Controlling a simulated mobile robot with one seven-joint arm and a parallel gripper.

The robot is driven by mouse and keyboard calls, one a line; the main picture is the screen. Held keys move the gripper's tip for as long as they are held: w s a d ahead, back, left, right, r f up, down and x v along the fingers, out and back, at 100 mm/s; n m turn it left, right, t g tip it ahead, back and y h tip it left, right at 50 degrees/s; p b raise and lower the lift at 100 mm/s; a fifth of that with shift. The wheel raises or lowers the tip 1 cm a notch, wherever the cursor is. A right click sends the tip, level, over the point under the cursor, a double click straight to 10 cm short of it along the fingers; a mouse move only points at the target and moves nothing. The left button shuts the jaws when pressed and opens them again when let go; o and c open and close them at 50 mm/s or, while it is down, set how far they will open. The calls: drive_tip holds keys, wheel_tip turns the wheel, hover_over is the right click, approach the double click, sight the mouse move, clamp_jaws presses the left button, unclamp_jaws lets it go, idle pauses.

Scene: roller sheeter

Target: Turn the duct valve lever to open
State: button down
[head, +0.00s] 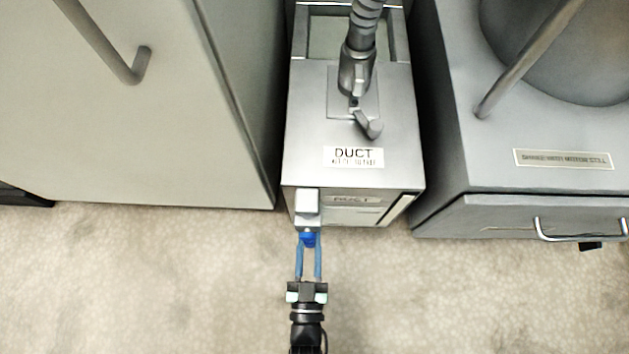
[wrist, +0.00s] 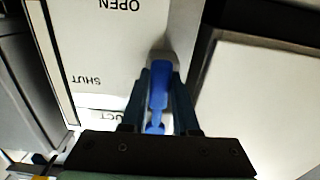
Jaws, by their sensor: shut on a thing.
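The duct valve lever shows as a blue handle (head: 309,239) at the front of the grey duct box (head: 312,170) in the head view. In the wrist view the blue lever (wrist: 158,88) lies between my two fingers, with a grey mount behind it. My gripper (head: 309,254) reaches the lever from the front, and its fingers are shut on the handle. In the wrist view the front panel (wrist: 100,45) bears upside-down labels, OPEN (wrist: 119,5) and SHUT (wrist: 86,81). The fingers hide part of the lever, and its exact setting against the labels is unclear.
A pale cabinet (head: 150,120) with a bar handle stands close on the left. A grey machine with a drawer (head: 560,215) stands on the right. A grey hose fitting (head: 357,75) rises from the box top. The carpet in front is clear.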

drive_tip(key=shift+w+a, duration=0.1)
drive_tip(key=shift+a, duration=0.1)
idle(0.4)
drive_tip(key=c, duration=0.7)
unclamp_jaws()
drive_tip(key=shift+o, duration=0.2)
drive_tip(key=shift+s, duration=0.2)
